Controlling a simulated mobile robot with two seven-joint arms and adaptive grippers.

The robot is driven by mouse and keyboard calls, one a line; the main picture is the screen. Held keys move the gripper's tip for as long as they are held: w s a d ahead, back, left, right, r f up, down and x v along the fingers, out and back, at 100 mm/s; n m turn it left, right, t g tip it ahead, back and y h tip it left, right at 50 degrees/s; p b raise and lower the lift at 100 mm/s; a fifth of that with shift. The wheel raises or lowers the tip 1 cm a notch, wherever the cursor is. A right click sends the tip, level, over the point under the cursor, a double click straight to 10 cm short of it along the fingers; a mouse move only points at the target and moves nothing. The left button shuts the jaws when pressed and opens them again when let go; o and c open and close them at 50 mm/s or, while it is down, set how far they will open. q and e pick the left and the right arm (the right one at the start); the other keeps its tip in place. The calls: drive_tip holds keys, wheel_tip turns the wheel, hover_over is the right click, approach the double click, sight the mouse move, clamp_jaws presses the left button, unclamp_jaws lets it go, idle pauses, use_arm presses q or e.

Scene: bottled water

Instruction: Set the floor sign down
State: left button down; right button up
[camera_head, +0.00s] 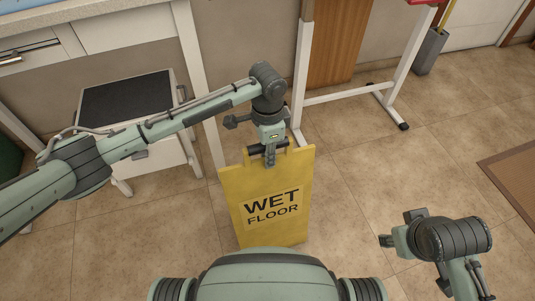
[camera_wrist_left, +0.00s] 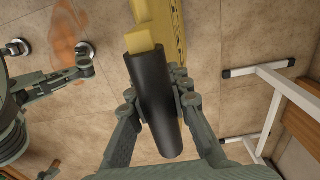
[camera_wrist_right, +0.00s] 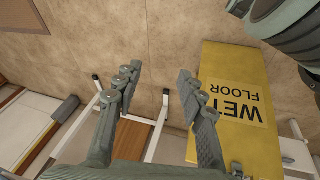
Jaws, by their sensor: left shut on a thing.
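The yellow floor sign (camera_head: 238,200), lettered WET FLOOR, hangs roughly upright in front of my body in the head view. My left gripper (camera_head: 270,158) is shut on the black handle at its top edge. The left wrist view shows the fingers (camera_wrist_left: 158,98) on either side of the black handle (camera_wrist_left: 155,75), with the yellow panel beyond. The sign's lower edge is partly hidden by my body, so I cannot tell if it touches the floor. My right gripper (camera_wrist_right: 157,90) is open and empty, beside the sign (camera_wrist_right: 260,75) in the right wrist view.
An orange-brown stain (camera_wrist_left: 70,38) lies on the tiled floor in the left wrist view. A step stool (camera_head: 130,105) stands at the left by the white counter. A white-legged table frame (camera_head: 345,95) stands behind the sign. A brown mat (camera_head: 515,175) lies at right; floor between is clear.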

use_arm(q)
drive_tip(key=c, duration=1.8)
unclamp_jaws()
drive_tip(key=shift+f, duration=0.1)
drive_tip(key=o, duration=0.4)
use_arm(e)
drive_tip(key=shift+f, duration=0.3)
drive_tip(key=shift+w, duration=0.1)
use_arm(q)
drive_tip(key=shift+r, duration=0.3)
wheel_tip(320, 180, up, 3)
drive_tip(key=shift+f, duration=0.1)
wheel_tip(320, 180, up, 8)
drive_tip(key=shift+f+p, duration=0.1)
drive_tip(key=shift+p, duration=0.6)
drive_tip(key=shift+r, duration=0.55)
use_arm(e)
drive_tip(key=shift+a+x, duration=0.2)
drive_tip(key=shift+x, duration=0.7)
drive_tip(key=shift+a+x, duration=0.2)
drive_tip(key=shift+x, duration=0.65)
drive_tip(key=shift+w, duration=0.1)
